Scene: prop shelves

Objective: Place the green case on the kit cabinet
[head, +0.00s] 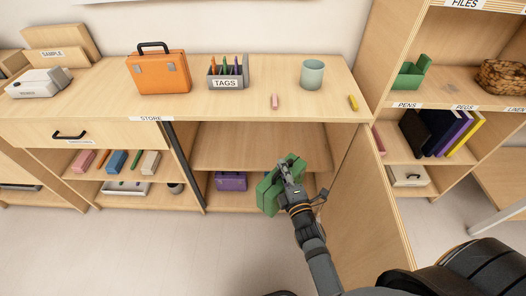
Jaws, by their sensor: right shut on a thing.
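The green case (268,196) is held tilted by my right gripper (286,174) in front of the cabinet's open bay. The gripper is shut on its upper right part and hides some of it. The wooden cabinet (200,106) has an open bay with a middle shelf (245,147) that is bare. My left gripper is not in view.
A purple case (230,182) stands on the bay's lower shelf. The cabinet door (368,205) stands open beside my right arm. On top are an orange case (158,72), a TAGS holder (228,73), a cup (312,74) and two small sticks, with bare wood between them.

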